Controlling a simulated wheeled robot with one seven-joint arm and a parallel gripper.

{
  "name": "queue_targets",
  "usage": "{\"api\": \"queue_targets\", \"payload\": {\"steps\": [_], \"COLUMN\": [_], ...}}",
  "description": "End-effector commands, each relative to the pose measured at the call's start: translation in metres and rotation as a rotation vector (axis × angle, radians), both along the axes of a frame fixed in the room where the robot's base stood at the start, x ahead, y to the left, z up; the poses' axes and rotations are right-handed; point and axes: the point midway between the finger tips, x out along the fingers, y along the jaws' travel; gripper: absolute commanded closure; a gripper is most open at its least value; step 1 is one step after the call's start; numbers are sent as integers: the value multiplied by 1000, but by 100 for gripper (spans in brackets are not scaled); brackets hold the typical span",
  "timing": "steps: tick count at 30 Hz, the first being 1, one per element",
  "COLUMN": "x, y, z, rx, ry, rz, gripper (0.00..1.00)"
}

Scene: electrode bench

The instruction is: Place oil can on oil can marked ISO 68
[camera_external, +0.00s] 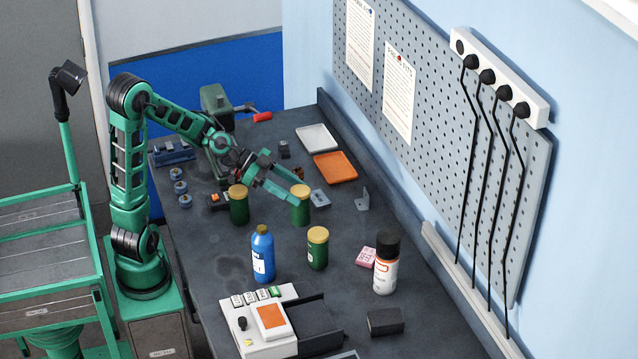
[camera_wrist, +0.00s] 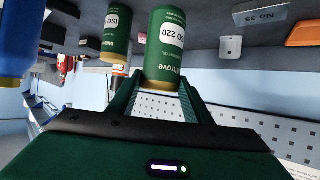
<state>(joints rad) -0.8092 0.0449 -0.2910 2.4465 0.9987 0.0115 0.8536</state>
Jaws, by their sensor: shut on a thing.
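Three green oil cans with yellow lids stand in the external view: one at the left (camera_external: 239,207), one in the middle (camera_external: 301,207) and one nearer the front (camera_external: 317,250). My gripper (camera_external: 296,192) is shut on the middle can, near its top. In the wrist view, which is upside down, the held can (camera_wrist: 165,45) reads ISO 220 and sits between the fingers of my gripper (camera_wrist: 160,85). Another can (camera_wrist: 117,30) there shows "ISO" with its number cut off. No label reading ISO 68 is legible. I cannot tell whether the held can touches the bench.
A blue bottle (camera_external: 263,255) and a white bottle with a black cap (camera_external: 386,265) stand near the front cans. A white control box (camera_external: 262,345) is at the front. An orange tray (camera_external: 335,166) and a white tray (camera_external: 317,137) lie at the back.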

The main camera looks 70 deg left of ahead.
Motion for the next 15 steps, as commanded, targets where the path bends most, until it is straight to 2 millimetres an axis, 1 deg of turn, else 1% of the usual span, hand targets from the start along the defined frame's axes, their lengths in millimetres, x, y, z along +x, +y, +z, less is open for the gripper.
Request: {"api": "queue_targets", "payload": {"steps": [3,7,11,15], "x": [16,32,42,50], "y": [3,12,22,34], "z": [-12,-17,-14,-2], "rx": [1,3,2,4], "ry": [-1,-7,-8,-12], "rz": [128,266,379,495], "gripper": [100,100,100,100]}}
